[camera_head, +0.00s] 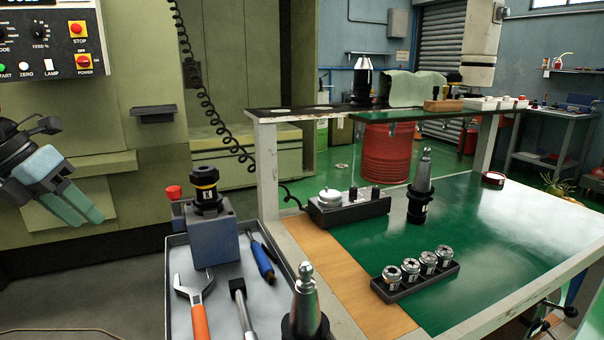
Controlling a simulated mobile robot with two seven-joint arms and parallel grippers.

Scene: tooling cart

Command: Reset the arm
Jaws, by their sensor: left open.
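My left gripper (86,216) hangs at the left side of the view, in front of the green machine. Its two pale blue-teal fingers point down and to the right, with a narrow gap between them and nothing held. It is apart from the cart and the table. Most of my left arm is outside the picture. My right gripper does not show.
A grey tray (180,262) holds a wrench (193,290), a screwdriver and a block with a black tool holder (207,190). A green-topped table (480,230) carries a collet rack (415,277) and an upright tool holder (420,185). Machine controls (45,45) are upper left.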

